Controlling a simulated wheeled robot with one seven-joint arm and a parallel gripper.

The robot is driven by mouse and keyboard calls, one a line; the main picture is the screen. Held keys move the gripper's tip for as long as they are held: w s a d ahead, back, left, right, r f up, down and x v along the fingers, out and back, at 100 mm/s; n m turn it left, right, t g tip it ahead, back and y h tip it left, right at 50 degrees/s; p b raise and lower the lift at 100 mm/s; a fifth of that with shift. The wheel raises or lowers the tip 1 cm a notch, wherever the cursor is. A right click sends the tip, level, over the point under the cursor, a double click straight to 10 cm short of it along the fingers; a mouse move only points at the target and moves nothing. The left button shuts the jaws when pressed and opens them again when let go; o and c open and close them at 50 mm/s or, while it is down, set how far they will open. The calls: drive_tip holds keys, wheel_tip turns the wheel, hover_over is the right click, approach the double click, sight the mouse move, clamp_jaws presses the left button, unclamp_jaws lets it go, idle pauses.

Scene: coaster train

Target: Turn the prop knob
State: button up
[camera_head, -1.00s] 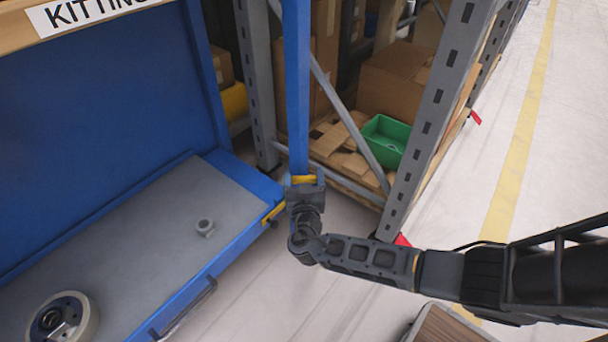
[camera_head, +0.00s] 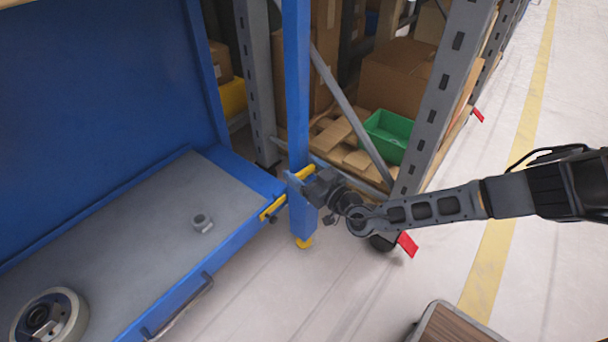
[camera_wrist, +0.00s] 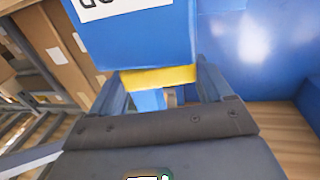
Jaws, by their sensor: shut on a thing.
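A blue upright post (camera_head: 297,75) with a yellow foot (camera_head: 304,242) stands at the front right corner of the blue bench (camera_head: 236,229). A yellow bar (camera_head: 274,207) shows beside the post, and more yellow (camera_head: 306,172) shows at my jaws. My gripper (camera_head: 308,184) is at the post's right side, near its lower end. In the wrist view a blue block with a white label (camera_wrist: 130,35) and a yellow band (camera_wrist: 158,76) sits between my fingers (camera_wrist: 165,95). My gripper is shut on this yellow-banded blue part. I cannot clearly make out a separate knob.
A grey rack upright (camera_head: 446,90) with a red foot plate (camera_head: 408,244) stands close behind my arm. A green bin (camera_head: 388,135) sits in the rack.

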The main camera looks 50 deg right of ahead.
drive_tip(key=shift+y, duration=0.4)
drive_tip(key=o, duration=1)
drive_tip(key=shift+c, duration=0.2)
drive_tip(key=s+p, duration=0.1)
drive_tip(key=s, duration=0.6)
drive_tip(key=shift+s+a+p, duration=0.35)
drive_tip(key=shift+p, duration=0.05)
drive_tip(key=shift+c, duration=0.2)
